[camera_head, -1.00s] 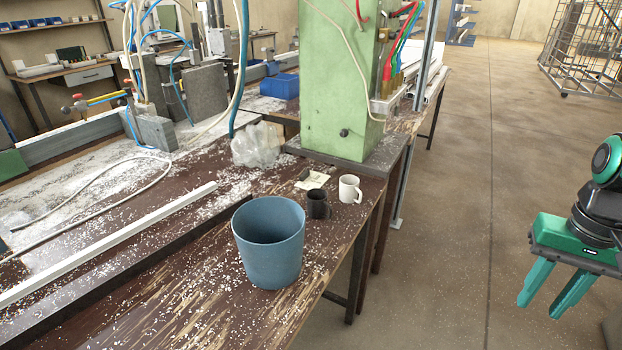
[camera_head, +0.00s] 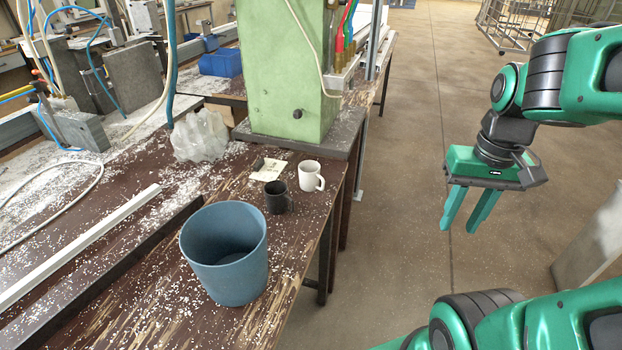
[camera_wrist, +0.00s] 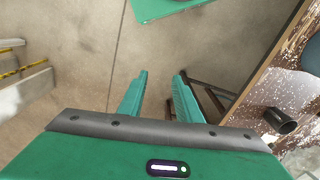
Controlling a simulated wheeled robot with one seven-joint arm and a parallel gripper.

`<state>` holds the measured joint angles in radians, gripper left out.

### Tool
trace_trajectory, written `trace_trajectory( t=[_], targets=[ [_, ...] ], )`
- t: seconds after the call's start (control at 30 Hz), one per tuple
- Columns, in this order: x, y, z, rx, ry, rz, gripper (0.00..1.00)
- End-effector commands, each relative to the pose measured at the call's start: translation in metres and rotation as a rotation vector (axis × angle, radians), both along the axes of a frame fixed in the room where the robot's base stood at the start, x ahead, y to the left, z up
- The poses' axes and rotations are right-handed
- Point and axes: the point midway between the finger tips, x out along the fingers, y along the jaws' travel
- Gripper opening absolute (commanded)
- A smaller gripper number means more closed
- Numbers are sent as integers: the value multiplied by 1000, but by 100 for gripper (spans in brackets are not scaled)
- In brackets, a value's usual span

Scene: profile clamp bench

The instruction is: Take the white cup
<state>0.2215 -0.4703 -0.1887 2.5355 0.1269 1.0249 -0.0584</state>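The white cup (camera_head: 310,175) stands upright on the brown workbench (camera_head: 300,228) near its right edge, its handle facing right in the head view. A dark cup (camera_head: 277,197) stands just in front and to the left of it. My gripper (camera_head: 461,224) is open and empty, over the floor to the right of the bench and well apart from the cup. In the wrist view the gripper (camera_wrist: 160,98) shows two spread fingers with nothing between them. The dark cup (camera_wrist: 280,121) shows there at the right; I cannot make out the white cup in that view.
A blue bucket (camera_head: 228,275) stands on the bench in front of the cups. A green machine column (camera_head: 285,75) rises behind them, and a crumpled clear plastic bag (camera_head: 199,136) lies to the left. A small paper (camera_head: 267,170) lies beside the cups.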

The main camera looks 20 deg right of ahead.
Motion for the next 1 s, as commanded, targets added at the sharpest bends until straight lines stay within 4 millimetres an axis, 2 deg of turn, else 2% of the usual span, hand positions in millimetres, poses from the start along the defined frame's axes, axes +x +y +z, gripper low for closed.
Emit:
trace_trajectory(
  t=[0.17,0.2,0.3,0.43,0.5,0.6,0.73,1.0],
  targets=[
    [92,27,7,0,-89,334,31],
    [115,37,8,4,-117,419,31],
    [166,66,9,26,-189,619,31],
    [217,105,10,61,-277,827,31],
    [235,121,11,77,-316,904,31],
    [251,138,12,94,-355,976,31],
    [260,148,5,104,-373,1012,31],
    [270,157,-30,104,-373,1009,31]
  ],
)
